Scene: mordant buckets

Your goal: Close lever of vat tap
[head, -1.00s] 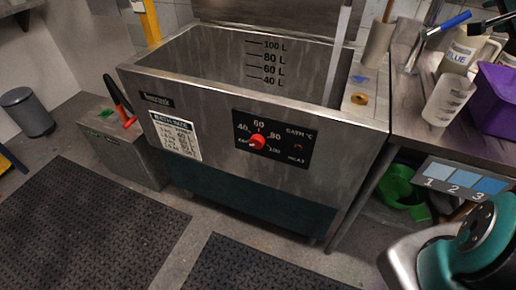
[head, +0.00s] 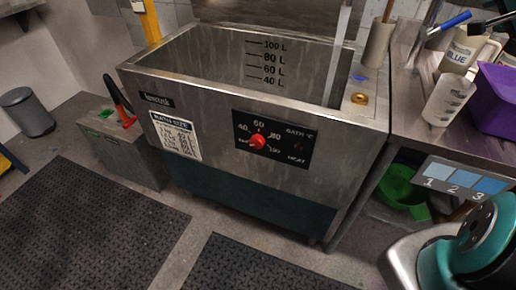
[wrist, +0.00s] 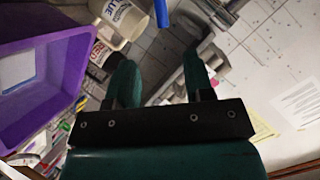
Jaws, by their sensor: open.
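The steel vat (head: 215,110) stands in the middle of the head view. A grey vertical pipe or stream (head: 338,55) comes down into its right end; I cannot tell which. A blue handle (head: 449,23) slants above the bench at upper right and also shows in the wrist view (wrist: 161,13). A red and black handle (head: 121,101) tilts up on the low box left of the vat. I cannot tell which is the tap lever. My gripper (wrist: 160,82) has its two green fingers apart and empty. In the head view only part of my arm shows, at lower right.
A purple crate (wrist: 42,75) is left of my fingers, beside a white jug (wrist: 122,18). A measuring beaker (head: 448,100) stands on the bench (head: 412,125). The vat front has a red knob (head: 257,142). Floor mats (head: 90,220) lie in front.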

